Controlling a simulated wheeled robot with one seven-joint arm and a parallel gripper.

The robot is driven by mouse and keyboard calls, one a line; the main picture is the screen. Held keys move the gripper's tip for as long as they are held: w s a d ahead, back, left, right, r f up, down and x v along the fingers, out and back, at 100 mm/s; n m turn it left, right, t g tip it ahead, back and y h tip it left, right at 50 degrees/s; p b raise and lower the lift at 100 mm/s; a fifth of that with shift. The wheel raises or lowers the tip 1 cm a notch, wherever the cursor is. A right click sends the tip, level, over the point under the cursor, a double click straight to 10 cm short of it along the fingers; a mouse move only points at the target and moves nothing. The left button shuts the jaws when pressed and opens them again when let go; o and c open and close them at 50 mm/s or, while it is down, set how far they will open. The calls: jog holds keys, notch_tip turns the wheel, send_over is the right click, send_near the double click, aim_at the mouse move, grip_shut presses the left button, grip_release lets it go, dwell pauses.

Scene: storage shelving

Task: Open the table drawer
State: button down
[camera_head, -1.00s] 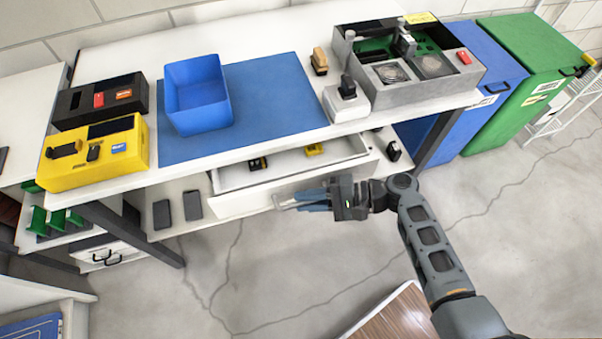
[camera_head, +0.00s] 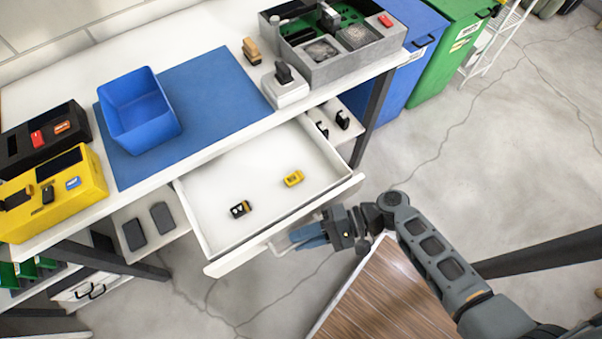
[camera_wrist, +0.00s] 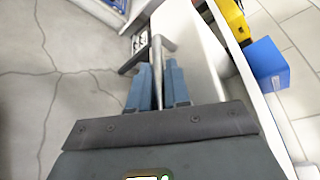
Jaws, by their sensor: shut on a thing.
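The white table drawer (camera_head: 215,255) is pulled well out from under the white workbench in the head view. Its inside shows a yellow item (camera_head: 293,179) and a black-and-yellow item (camera_head: 241,209). My gripper (camera_head: 298,237) is at the drawer's front face and shut on the drawer handle (camera_head: 280,247), a light bar. In the wrist view the blue fingers of my gripper (camera_wrist: 158,85) sit on both sides of the metal handle (camera_wrist: 157,55). The fingers hide part of the handle.
On the workbench (camera_head: 215,38) are a blue bin (camera_head: 140,112), a yellow device (camera_head: 60,195), a black device (camera_head: 48,138) and a grey case (camera_head: 335,60). A brown wooden surface (camera_head: 370,290) lies below my arm. Open floor is at the right.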

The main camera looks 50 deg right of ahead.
jog(key=c, duration=1.4)
grip_release()
jog(key=shift+c, duration=0.2)
jog(key=v, duration=0.8)
jog(key=shift+b, duration=0.45)
jog(key=shift+f, duration=0.15)
